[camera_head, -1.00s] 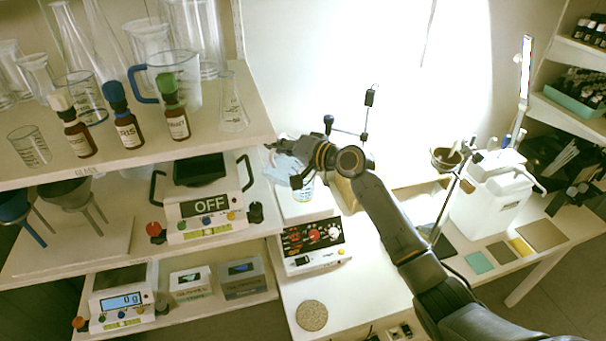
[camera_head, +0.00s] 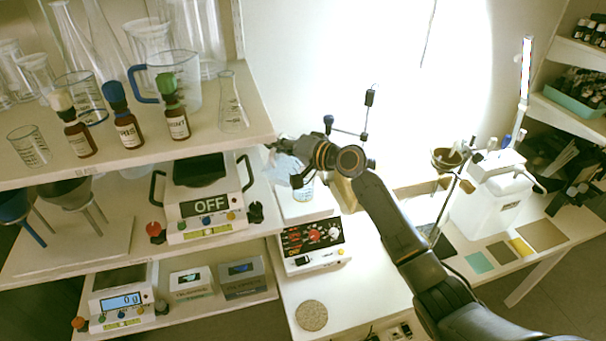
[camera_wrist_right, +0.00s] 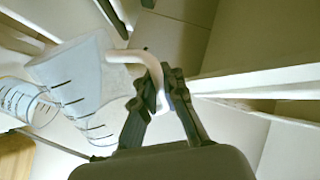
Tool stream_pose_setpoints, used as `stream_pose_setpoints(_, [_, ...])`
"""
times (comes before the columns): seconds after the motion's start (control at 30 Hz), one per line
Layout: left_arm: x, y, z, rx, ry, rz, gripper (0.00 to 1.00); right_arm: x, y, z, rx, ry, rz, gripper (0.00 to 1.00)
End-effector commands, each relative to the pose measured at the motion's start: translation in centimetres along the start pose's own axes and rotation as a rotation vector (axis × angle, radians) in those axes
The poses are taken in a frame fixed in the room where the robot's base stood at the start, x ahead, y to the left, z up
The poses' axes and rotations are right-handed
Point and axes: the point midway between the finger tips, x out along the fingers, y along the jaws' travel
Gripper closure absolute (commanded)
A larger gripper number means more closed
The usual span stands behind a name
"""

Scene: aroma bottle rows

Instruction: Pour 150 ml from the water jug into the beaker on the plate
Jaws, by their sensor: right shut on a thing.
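My right gripper (camera_head: 290,150) is shut on the white handle (camera_wrist_right: 150,62) of the water jug, as the right wrist view shows. The pale, clear jug (camera_wrist_right: 75,72) has dark marks; in the head view its bluish body (camera_head: 285,170) is partly hidden by the gripper. It looks tilted above the plate, close to the beaker. The clear beaker (camera_head: 303,190) stands on the pale plate (camera_head: 298,213) of the unit with red knobs, and its upper part is hidden. In the right wrist view the marked beaker (camera_wrist_right: 22,102) is beside the jug. I cannot make out a stream or the water level.
A white canister (camera_head: 490,205) stands at the right. A round cork mat (camera_head: 311,315) lies in front.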

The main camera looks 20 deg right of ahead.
Motion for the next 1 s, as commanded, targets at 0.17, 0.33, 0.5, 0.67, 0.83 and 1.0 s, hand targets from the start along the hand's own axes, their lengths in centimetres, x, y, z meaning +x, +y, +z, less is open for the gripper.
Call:
stream_pose_setpoints(0.17, [0.5,0.0,0.0,0.0,0.0,0.0,0.6,0.0,0.1,0.3,-0.028,0.007,-0.001,1.0])
stream_pose_setpoints(0.33, [1.8,0.0,0.2,0.0,0.0,0.0,0.6,0.1,0.5,1.8,-0.146,0.033,-0.001,1.0])
stream_pose_setpoints(0.5, [2.4,0.0,0.2,0.0,0.0,0.0,0.6,0.1,0.4,2.5,-0.234,0.055,-0.001,1.0])
stream_pose_setpoints(0.67, [2.4,0.0,0.2,0.0,0.0,0.0,0.6,0.1,0.2,2.5,-0.248,0.059,-0.001,1.0])
stream_pose_setpoints(0.83, [2.4,0.0,0.2,0.0,0.0,0.0,0.6,0.1,0.3,2.5,-0.249,0.059,-0.001,1.0])
stream_pose_setpoints(1.0, [3.0,0.1,0.3,0.0,0.0,0.0,0.6,0.1,0.2,3.9,-0.343,0.078,-0.001,1.0])
